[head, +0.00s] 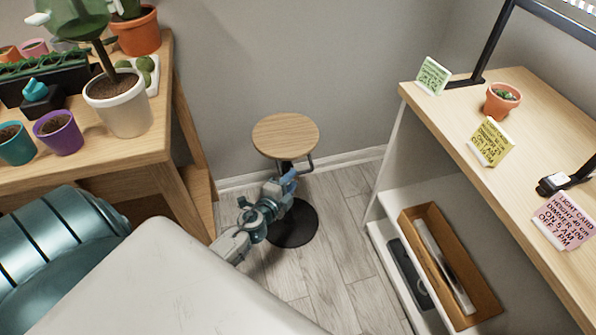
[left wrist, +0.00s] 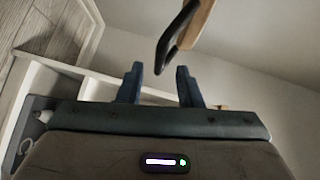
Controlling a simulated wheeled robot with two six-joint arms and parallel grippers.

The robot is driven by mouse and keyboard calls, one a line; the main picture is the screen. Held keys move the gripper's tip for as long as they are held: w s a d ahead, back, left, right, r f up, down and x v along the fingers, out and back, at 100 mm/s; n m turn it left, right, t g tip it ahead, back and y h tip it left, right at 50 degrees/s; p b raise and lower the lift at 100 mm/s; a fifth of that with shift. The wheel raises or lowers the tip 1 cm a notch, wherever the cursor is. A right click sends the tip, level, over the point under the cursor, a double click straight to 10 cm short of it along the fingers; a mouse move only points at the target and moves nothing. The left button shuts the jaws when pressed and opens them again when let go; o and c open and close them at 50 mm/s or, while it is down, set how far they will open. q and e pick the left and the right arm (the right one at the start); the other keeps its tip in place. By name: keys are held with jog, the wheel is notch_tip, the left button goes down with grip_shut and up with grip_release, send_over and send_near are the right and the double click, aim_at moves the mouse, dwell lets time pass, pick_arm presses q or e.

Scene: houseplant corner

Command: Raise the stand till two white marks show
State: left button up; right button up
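The stand has a round wooden top (head: 286,135), a dark post mostly hidden behind my left gripper, and a round black base (head: 293,224) on the floor. A black loop handle (head: 309,163) hangs under the top's right side. My left gripper (head: 290,178) is just below the top, in front of the post. In the left wrist view its two fingers (left wrist: 158,84) are apart with nothing between them. The black loop (left wrist: 177,38) and the top's wooden edge (left wrist: 202,22) are beyond the fingertips. Any marks on the post cannot be made out. My right gripper is not in view.
A wooden plant table (head: 165,150) with several pots is at the left. The wall is close behind the stand; floor is free between the furniture.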

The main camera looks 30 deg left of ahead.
pick_arm(q)
jog(key=shift+w+a+f, duration=0.1)
jog(key=shift+w+f, duration=0.1)
jog(key=shift+w, duration=0.95)
jog(key=shift+w+a+f, duration=0.1)
jog(key=shift+w+f, duration=0.1)
jog(key=shift+w, duration=0.9)
grip_shut()
